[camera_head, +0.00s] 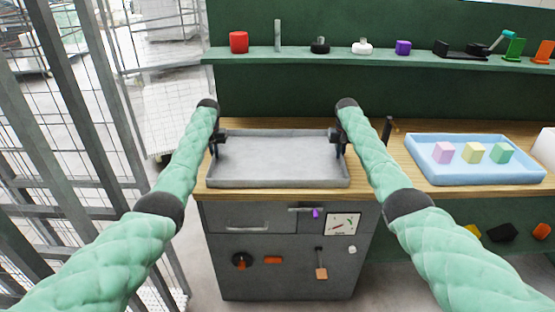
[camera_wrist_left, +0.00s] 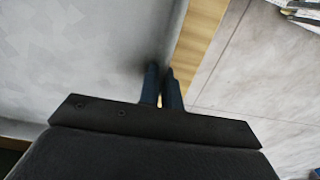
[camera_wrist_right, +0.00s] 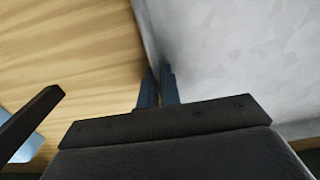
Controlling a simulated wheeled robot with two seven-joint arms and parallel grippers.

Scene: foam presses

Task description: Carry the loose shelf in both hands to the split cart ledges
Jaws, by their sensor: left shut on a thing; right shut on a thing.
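The loose shelf, a grey metal tray-like panel with a low raised rim (camera_head: 275,182), lies level at the wooden counter top in the head view. My left gripper (camera_head: 214,150) is shut on its left rim, and my right gripper (camera_head: 339,143) is shut on its right rim. The left wrist view shows the left fingers (camera_wrist_left: 162,72) close together across the rim, with the grey shelf surface (camera_wrist_left: 80,60) beside them. The right wrist view shows the right fingers (camera_wrist_right: 158,75) likewise on the rim. Whether the shelf touches the counter is unclear. I cannot make out split cart ledges.
The wooden counter (camera_head: 375,178) tops a grey cabinet (camera_head: 285,270). A blue tray (camera_head: 425,172) with coloured blocks stands to the right. A dark upright post (camera_head: 387,130) is near my right forearm. A wire-mesh cage (camera_head: 110,110) stands left. A green wall shelf (camera_head: 300,56) holds small items.

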